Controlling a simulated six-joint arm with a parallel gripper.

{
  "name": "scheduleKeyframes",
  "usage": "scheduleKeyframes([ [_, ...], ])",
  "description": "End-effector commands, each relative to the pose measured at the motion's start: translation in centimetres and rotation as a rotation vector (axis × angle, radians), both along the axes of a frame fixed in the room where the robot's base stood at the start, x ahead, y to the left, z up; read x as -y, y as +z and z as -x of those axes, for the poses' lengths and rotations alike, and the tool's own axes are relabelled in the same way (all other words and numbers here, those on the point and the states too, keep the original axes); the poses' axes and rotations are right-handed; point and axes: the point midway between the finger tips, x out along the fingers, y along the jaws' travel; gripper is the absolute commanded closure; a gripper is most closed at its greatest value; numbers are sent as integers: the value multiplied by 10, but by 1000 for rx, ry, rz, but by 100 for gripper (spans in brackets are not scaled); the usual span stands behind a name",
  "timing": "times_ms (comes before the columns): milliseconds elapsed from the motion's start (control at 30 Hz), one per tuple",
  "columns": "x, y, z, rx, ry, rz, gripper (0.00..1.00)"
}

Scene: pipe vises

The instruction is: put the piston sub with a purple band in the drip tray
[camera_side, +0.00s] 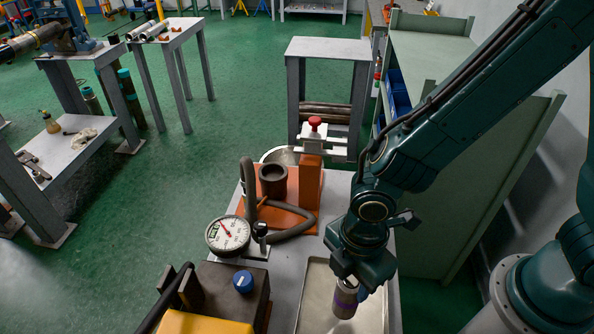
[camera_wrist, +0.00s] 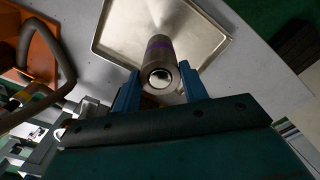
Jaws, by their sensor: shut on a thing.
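The piston sub (camera_side: 344,303) is a grey-brown cylinder with a purple band. It hangs roughly upright from my gripper (camera_side: 352,284), whose fingers are shut on it. In the wrist view the sub (camera_wrist: 158,62) sits between the two blue fingers of my gripper (camera_wrist: 159,82), with its round end facing the camera. The drip tray (camera_side: 313,287) is a shallow pale metal tray on the bench. The sub appears over the tray in both views, and the wrist view shows the tray's rim (camera_wrist: 97,47) around it. I cannot tell whether the sub's lower end touches the tray floor.
A pressure gauge (camera_side: 228,235) and a dark box with a blue knob (camera_side: 243,282) stand left of the tray. Behind are an orange base (camera_side: 284,211) with a dark cup (camera_side: 273,181), a hose (camera_side: 293,232) and a red-knobbed post (camera_side: 311,170). The tray around the sub looks empty.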

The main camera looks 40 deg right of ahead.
Motion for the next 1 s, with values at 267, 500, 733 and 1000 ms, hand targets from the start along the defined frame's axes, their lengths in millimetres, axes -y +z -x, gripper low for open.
scheduleKeyframes([
  [267, 0, -20, 0, -1, 0, 1, 82],
  [500, 0, -35, 0, 0, 0, 0, 82],
  [733, 0, -36, 0, 1, 0, -1, 82],
  [1000, 0, -39, 0, 1, 0, -1, 82],
])
